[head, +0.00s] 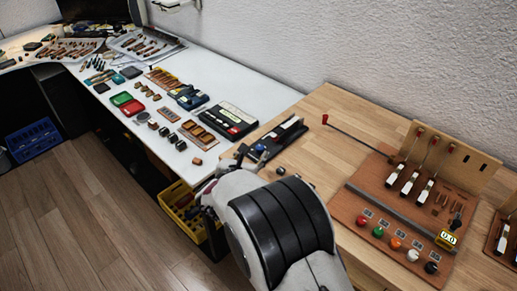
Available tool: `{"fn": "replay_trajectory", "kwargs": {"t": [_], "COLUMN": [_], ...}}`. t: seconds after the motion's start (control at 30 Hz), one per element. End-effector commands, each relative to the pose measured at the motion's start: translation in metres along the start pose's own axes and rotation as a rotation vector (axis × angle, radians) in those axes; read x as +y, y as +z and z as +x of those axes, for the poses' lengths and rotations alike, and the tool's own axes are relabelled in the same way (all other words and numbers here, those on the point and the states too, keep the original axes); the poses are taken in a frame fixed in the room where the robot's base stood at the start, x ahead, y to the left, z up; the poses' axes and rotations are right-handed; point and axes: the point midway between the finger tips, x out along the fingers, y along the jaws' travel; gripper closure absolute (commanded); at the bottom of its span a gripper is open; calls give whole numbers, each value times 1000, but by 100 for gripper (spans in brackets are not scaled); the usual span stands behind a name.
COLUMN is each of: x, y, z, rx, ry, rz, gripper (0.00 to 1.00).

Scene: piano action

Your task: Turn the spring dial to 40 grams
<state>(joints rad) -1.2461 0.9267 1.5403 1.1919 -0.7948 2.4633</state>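A brown board (345,208) lies on the wooden bench at the right. A yellow-framed readout (447,239) on its right side shows 0.0, with a black upright part (457,217) just behind it. I cannot tell which part is the spring dial. My arm fills the lower middle, left of the board. Dark parts beside it may be my gripper (242,156); its fingers are not clear, and nothing of mine touches the board.
An upright wooden panel (470,168) with several white-and-black key pieces stands behind the board. A thin rod with a red end (325,119) reaches towards it. A white table (222,82) at the left holds many tools and boxes. A yellow crate (180,203) stands below.

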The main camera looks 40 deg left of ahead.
Motion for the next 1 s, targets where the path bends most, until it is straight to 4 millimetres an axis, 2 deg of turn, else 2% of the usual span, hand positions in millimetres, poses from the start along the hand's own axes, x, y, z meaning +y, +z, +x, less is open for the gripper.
{"fn": "replay_trajectory", "kwargs": {"t": [0.5, 0.7, 1.0], "x": [0, 0, 0], "y": [0, 0, 0], "z": [50, 60, 63], "rx": [0, 0, 0], "ry": [0, 0, 1], "rz": [1, 0, 0], "gripper": [63, 63, 63]}}
